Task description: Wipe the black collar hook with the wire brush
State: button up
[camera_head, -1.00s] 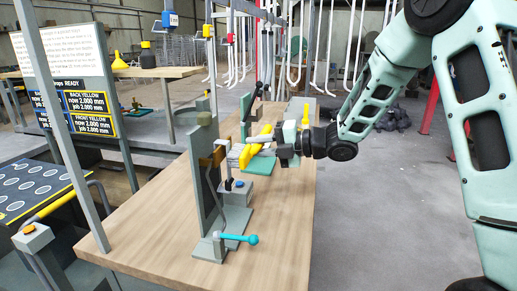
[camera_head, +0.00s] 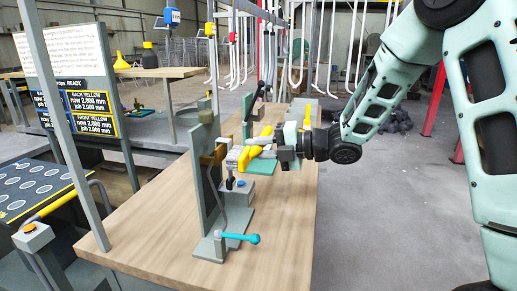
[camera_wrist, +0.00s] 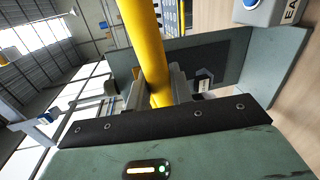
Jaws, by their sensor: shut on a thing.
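My gripper (camera_head: 272,148) is shut on the yellow handle of the wire brush (camera_head: 256,149). The handle also runs up between the fingers in the wrist view (camera_wrist: 150,50). In the head view the brush's pale head is close to the brown bracket (camera_head: 213,157) on the grey upright fixture (camera_head: 203,185); whether they touch cannot be told. A dark curved rod (camera_head: 222,200) hangs below the bracket. I cannot clearly tell which part is the black collar hook, as the brush and fixture crowd this spot. In the wrist view the fixture's dark panel (camera_wrist: 225,62) is behind the handle.
The fixture stands on a wooden table (camera_head: 165,235). A teal-handled lever (camera_head: 240,237) is at its front base. A grey box with a blue button (camera_wrist: 262,10) shows in the wrist view. The table's front is largely clear.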

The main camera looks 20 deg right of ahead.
jog(key=shift+a, duration=0.1)
jog(key=shift+s+a+b, duration=0.5)
jog(key=shift+s+b, duration=0.05)
jog(key=shift+s, duration=0.25)
jog(key=shift+r, duration=0.1)
jog(key=shift+r+p, duration=0.3)
jog(key=shift+r, duration=0.35)
jog(key=shift+w+d, duration=0.1)
jog(key=shift+w+d, duration=0.5)
jog(key=shift+w, duration=0.25)
